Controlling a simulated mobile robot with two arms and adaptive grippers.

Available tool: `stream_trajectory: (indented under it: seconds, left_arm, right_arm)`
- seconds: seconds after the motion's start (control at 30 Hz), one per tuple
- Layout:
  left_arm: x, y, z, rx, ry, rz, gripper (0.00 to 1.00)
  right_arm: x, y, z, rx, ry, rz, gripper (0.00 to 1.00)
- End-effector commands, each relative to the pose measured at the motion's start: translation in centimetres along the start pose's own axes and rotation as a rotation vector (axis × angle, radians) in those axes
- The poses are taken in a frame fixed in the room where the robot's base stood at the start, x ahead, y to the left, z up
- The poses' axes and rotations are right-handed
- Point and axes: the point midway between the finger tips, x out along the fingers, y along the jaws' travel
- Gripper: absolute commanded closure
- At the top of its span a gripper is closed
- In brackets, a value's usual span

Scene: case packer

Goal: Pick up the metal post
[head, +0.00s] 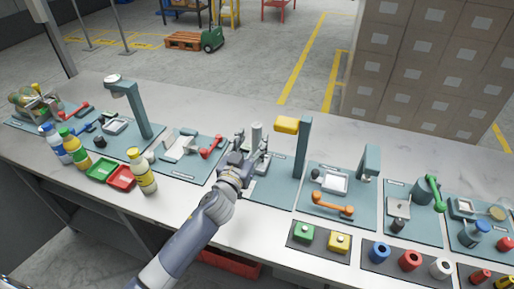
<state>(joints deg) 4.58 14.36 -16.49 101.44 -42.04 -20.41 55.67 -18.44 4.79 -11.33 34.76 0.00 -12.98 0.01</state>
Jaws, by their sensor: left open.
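The metal post, a short grey upright cylinder (256,133), stands at a teal station mat in the middle of the workbench in the head view. My left gripper (251,151) is open right by the post, with its fingers spread toward it. The post's top shows just beyond the fingers. Its lower part is hidden, and I cannot tell whether the fingers are on both sides of it or touch it. My right gripper is not in view.
A teal stand with a yellow head (286,125) rises just right of the gripper. A red-handled clamp (212,146) is close on the left. Button boxes (339,243) line the front right edge.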

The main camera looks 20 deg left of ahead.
Motion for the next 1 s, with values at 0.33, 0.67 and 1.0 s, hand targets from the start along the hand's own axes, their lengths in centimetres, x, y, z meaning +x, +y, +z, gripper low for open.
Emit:
stream_trajectory:
  seconds: [0.33,0.67,1.0]
  left_arm:
    - [2.7,-0.1,0.1,0.000,-0.001,-0.001,0.50]
    - [5.5,-0.2,0.4,0.000,-0.001,-0.001,0.50]
    - [5.5,-0.2,0.4,0.000,-0.001,0.000,0.71]
  right_arm:
    - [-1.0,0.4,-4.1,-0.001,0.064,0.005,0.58]
    - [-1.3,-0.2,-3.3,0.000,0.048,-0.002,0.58]
    - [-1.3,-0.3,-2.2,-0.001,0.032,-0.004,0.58]
